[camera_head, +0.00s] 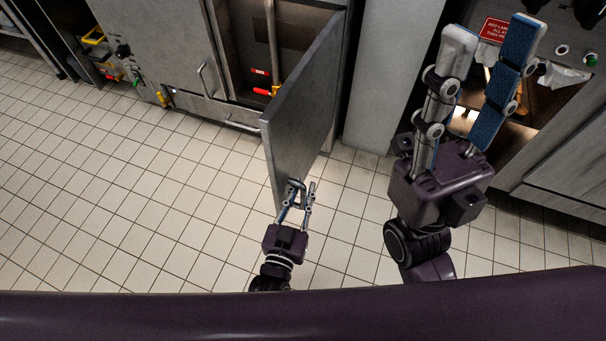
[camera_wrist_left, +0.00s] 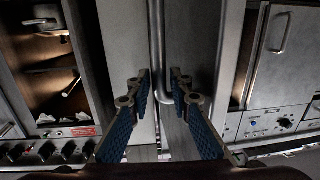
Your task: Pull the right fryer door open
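The right fryer door (camera_head: 303,98) is a grey metal panel, swung well out from the fryer front, so the cabinet inside shows. My left gripper (camera_head: 303,184) is at the door's near lower end. In the left wrist view, the door's slim metal handle (camera_wrist_left: 161,50) runs down between the fingers of my left gripper (camera_wrist_left: 160,74). Those fingers are apart, and I cannot tell whether either touches the handle. My right gripper (camera_head: 489,35) is raised at the right, its fingers apart and empty, away from the door.
The other fryer door (camera_head: 165,40), with its own handle (camera_head: 206,80), is closed at the left. A grey panel (camera_head: 393,75) stands right of the open door. A counter unit with a red sign (camera_head: 494,29) is behind my right gripper. The tiled floor (camera_head: 130,215) is clear at left.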

